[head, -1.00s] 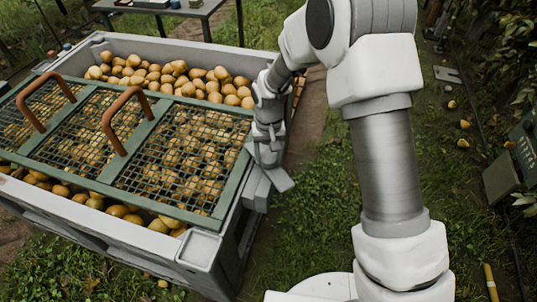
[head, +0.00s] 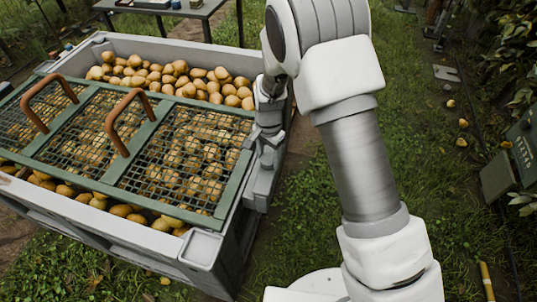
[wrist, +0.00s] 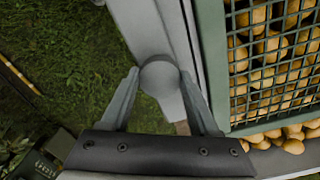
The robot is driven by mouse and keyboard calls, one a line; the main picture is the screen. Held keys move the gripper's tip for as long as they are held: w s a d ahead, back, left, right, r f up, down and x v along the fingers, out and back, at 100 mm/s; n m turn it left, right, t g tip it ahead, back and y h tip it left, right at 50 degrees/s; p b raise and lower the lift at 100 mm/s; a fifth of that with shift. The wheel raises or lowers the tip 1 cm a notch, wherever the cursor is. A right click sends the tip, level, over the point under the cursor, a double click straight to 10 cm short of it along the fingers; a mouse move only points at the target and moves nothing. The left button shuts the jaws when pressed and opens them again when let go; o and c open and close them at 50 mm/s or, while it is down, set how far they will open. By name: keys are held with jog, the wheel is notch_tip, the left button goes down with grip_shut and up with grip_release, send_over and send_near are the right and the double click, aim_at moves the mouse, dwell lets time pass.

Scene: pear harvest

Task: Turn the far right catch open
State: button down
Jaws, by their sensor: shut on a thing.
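The far right catch (wrist: 160,76) shows in the wrist view as a round grey knob on the bin's rim. It sits between the two fingers of my gripper (wrist: 160,85), which are shut on it. In the head view my gripper (head: 264,165) is at the bin's right wall, beside the lid's right edge. The green mesh lid (head: 136,174) lies across the bin with two brown handles up. My gripper and arm hide the catch's details in the head view, and I cannot tell its exact angle.
The grey bin (head: 160,45) is full of pears (head: 200,84). A table (head: 188,12) stands behind it. Grass (head: 310,190) lies open to the bin's right. Dark panels (head: 500,178) and a few loose pears (head: 461,142) are at the far right.

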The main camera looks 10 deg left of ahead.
aim_at(269, 158)
jog(key=shift+m, duration=0.4)
jog(key=shift+c, duration=0.6)
grip_release()
jog(key=shift+r, duration=0.1)
notch_tip(269, 158, up, 17)
jog(key=p, duration=0.4)
jog(key=shift+r, duration=0.15)
